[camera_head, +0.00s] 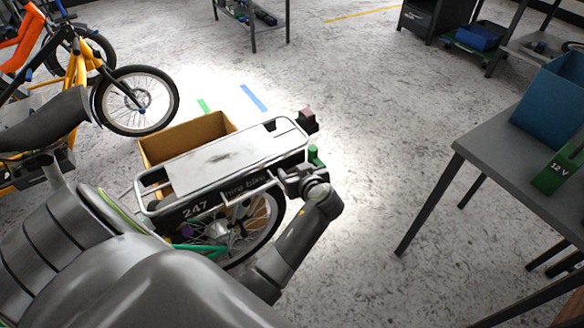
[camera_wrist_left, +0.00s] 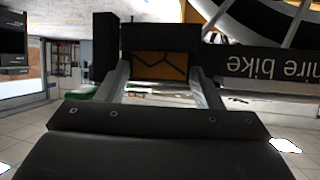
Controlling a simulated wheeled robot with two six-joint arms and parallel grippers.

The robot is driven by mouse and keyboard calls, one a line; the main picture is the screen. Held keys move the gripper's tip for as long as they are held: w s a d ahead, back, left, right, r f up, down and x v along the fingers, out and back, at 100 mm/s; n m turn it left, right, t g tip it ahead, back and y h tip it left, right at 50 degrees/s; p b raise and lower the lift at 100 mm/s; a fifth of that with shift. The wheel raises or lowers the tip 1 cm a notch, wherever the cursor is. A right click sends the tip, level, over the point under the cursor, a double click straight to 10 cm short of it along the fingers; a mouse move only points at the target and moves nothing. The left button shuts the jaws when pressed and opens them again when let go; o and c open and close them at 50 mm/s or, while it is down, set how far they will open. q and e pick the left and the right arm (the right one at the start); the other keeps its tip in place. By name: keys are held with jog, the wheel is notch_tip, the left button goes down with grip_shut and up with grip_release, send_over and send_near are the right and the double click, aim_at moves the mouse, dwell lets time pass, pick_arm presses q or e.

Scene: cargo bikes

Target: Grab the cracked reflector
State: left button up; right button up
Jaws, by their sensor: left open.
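The cracked reflector (camera_wrist_left: 160,66) is an orange panel with dark crack lines, in a black holder beside the "hire bike" lettering, in the left wrist view. I cannot make it out in the head view, where my arm is in front of that part. My left gripper (camera_head: 288,178) is at the side of the hire bike's rear rack (camera_head: 215,160). In the left wrist view the gripper (camera_wrist_left: 158,78) is open, and the reflector appears between its fingers. I cannot tell whether they touch it. My right gripper is not in view.
A dark red block (camera_head: 307,120) sits at the rack's far right corner, with a green part (camera_head: 315,155) near my wrist. A cardboard-coloured box (camera_head: 190,135) stands behind the rack. An orange bike is at left. A grey table (camera_head: 470,150) stands at right; floor between is clear.

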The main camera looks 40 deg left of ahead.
pick_arm(q)
jog(key=shift+d, duration=0.1)
jog(key=c, duration=0.6)
jog(key=shift+r, duration=0.2)
